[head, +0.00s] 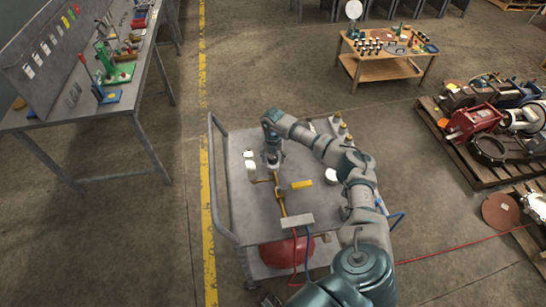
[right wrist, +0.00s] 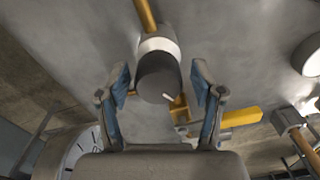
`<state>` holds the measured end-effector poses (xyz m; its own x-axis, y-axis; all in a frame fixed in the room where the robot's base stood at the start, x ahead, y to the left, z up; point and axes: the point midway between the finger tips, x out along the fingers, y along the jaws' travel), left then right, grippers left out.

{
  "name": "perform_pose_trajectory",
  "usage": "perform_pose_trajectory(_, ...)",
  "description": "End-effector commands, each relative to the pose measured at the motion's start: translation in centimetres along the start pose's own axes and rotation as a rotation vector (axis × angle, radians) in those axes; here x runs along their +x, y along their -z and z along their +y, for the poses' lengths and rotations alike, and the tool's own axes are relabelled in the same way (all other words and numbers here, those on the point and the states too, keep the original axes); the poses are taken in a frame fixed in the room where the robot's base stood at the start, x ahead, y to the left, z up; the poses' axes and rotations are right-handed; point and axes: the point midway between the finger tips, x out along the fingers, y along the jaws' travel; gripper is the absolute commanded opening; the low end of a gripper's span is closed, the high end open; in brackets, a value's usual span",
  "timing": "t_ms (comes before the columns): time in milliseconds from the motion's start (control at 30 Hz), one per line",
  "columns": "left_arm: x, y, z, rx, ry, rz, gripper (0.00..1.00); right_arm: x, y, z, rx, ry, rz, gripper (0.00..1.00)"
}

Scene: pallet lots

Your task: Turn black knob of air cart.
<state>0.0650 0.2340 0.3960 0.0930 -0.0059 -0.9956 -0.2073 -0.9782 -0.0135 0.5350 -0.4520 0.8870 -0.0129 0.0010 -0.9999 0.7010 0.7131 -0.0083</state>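The air cart (head: 238,193) is a grey metal cart with a yellow pipe run (head: 281,203) on its top. In the right wrist view the black knob (right wrist: 157,82) shows as a dark grey cylinder with a small white mark and a light collar, at the end of a yellow pipe. My right gripper (head: 273,163) is over the cart top. In the right wrist view its two fingers (right wrist: 161,92) are open, one on each side of the knob, with visible gaps. The gripper mostly hides the knob in the head view. My left gripper is not in view.
A white dial gauge (right wrist: 77,150) is close beside my right gripper. A yellow handle (head: 302,184) and a white round part (head: 331,175) are to the right on the cart. A red tank (head: 287,251) sits below. A tool bench (head: 75,110) stands left.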

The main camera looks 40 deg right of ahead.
Motion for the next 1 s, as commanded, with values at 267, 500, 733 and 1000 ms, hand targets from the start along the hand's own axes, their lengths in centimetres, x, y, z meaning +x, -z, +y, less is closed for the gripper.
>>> perform_pose_trajectory(267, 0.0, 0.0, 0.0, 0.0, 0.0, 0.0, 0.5, -0.5, -0.1, 0.1, 0.001, -0.006, -0.007, 0.7)
perform_pose_trajectory(500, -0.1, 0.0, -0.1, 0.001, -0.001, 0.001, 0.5, -3.6, -0.2, 0.1, 0.002, -0.009, -0.01, 0.7)
perform_pose_trajectory(733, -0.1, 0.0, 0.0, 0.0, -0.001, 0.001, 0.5, -8.7, -0.2, 0.1, 0.001, -0.008, -0.007, 0.7)
perform_pose_trajectory(1000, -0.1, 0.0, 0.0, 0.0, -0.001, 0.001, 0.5, -11.9, -0.3, 0.0, 0.001, -0.005, -0.004, 0.7)
